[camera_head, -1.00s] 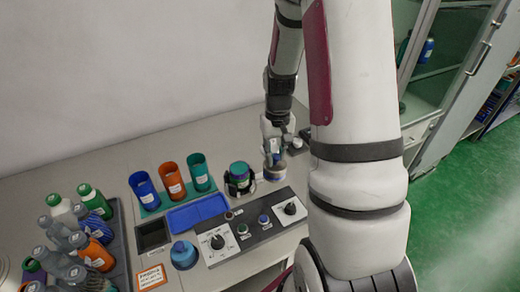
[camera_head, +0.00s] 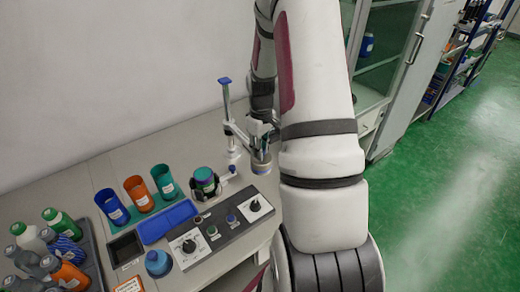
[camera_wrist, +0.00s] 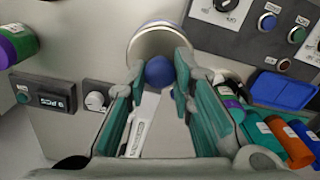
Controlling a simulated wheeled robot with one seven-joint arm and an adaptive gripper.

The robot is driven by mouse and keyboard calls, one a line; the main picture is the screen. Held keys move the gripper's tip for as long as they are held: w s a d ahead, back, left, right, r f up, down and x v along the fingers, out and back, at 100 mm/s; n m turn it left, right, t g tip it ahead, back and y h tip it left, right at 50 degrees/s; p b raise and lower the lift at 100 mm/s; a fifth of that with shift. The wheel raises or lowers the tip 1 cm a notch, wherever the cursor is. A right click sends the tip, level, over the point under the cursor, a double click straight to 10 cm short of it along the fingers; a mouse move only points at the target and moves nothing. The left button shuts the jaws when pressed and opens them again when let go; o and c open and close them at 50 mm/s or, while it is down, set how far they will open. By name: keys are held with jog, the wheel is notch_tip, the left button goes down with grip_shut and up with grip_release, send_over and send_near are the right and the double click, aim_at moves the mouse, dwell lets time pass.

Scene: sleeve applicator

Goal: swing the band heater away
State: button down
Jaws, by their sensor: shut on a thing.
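The band heater (camera_head: 261,164) is a short metal ring at the end of a pale swing arm (camera_head: 238,133), right of the bottle in its holder and apart from it. In the wrist view the ring (camera_wrist: 160,42) is just beyond my fingertips. My gripper (camera_head: 262,138) is over the heater, and its fingers are largely hidden in the head view. In the wrist view my gripper (camera_wrist: 158,85) has its teal fingers shut on a blue ball knob (camera_wrist: 159,71) at the ring. The teal and purple bottle (camera_head: 205,180) stands upright in a dark holder.
A blue-capped post (camera_head: 226,100) rises behind the swing arm. The control panel (camera_head: 210,232) with knobs and buttons lies in front. Blue, orange and teal cups (camera_head: 137,190) stand left, beside a blue tray (camera_head: 166,222). A crate of bottles (camera_head: 95,250) is far left.

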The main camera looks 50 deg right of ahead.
jog(key=shift+d, duration=0.3)
jog(key=c, duration=1.4)
grip_release()
jog(key=shift+r, duration=0.1)
notch_tip(320, 180, up, 12)
